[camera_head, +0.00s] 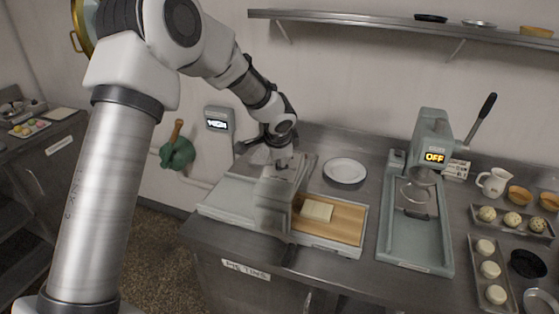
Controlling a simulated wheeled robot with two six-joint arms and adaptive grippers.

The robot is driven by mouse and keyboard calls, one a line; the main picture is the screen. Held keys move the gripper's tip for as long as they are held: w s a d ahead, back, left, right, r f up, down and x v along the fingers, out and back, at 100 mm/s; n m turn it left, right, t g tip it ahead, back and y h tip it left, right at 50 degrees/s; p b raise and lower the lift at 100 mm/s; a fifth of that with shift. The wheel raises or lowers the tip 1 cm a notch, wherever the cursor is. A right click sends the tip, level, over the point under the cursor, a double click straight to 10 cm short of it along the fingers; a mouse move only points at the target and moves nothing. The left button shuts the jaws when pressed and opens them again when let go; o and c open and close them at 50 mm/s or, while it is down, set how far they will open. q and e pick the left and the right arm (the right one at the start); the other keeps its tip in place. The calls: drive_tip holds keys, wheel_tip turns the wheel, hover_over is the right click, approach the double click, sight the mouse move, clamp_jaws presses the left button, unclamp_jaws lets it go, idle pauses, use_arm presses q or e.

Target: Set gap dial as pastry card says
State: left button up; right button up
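A small grey sheeter-like machine (275,208) stands on the left part of the steel counter, with a pale tray on its left and a wooden board (345,222) on its right. A flat pale square of dough (317,210) lies on the board. My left arm reaches in from the left, and my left gripper (272,155) is over the top of this machine. Its fingers are too small and blurred to tell open from shut, or whether they touch anything. I cannot make out the gap dial or a readable pastry card. My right gripper is not in view.
A white plate (345,171) lies behind the board. A grey lever press (428,190) with a lit "OFF" display stands to the right. Trays of dough balls (513,221) and pale rounds (490,270) lie farther right. A lit wall display (217,124) hangs behind.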

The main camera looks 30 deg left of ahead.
use_arm(q)
drive_tip(key=o, duration=1.1)
drive_tip(key=shift+d+f, duration=0.1)
drive_tip(key=shift+f, duration=0.1)
drive_tip(key=shift+o, duration=0.2)
drive_tip(key=shift+w+f, duration=0.1)
drive_tip(key=shift+w, duration=0.2)
drive_tip(key=v, duration=1.2)
drive_tip(key=shift+w, duration=0.1)
